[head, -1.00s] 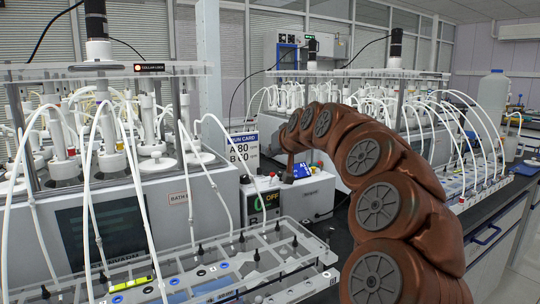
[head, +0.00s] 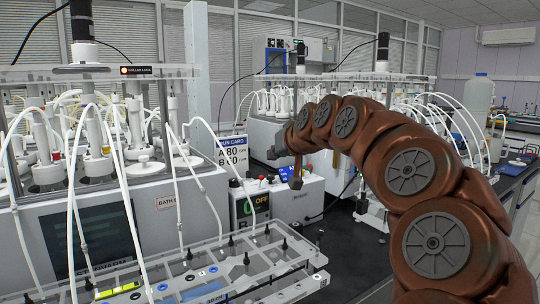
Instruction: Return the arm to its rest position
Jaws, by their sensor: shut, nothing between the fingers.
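My arm is copper-brown and arches from the lower right corner up to the middle of the picture. My gripper (head: 296,183) hangs at its far end and points down. It appears small and dark, with its fingers together and nothing between them. It shows in front of the white control box (head: 312,198) with the "OFF" display and the blue screen. I cannot tell how far apart the gripper and the box are.
A reactor bath (head: 108,225) with white tubes stands at the left, and a second reactor unit (head: 385,88) stands behind my arm. A clear rack (head: 215,268) with valves lies in front. The run card (head: 232,152) stands behind the control box. Dark bench (head: 345,240) is bare right of the rack.

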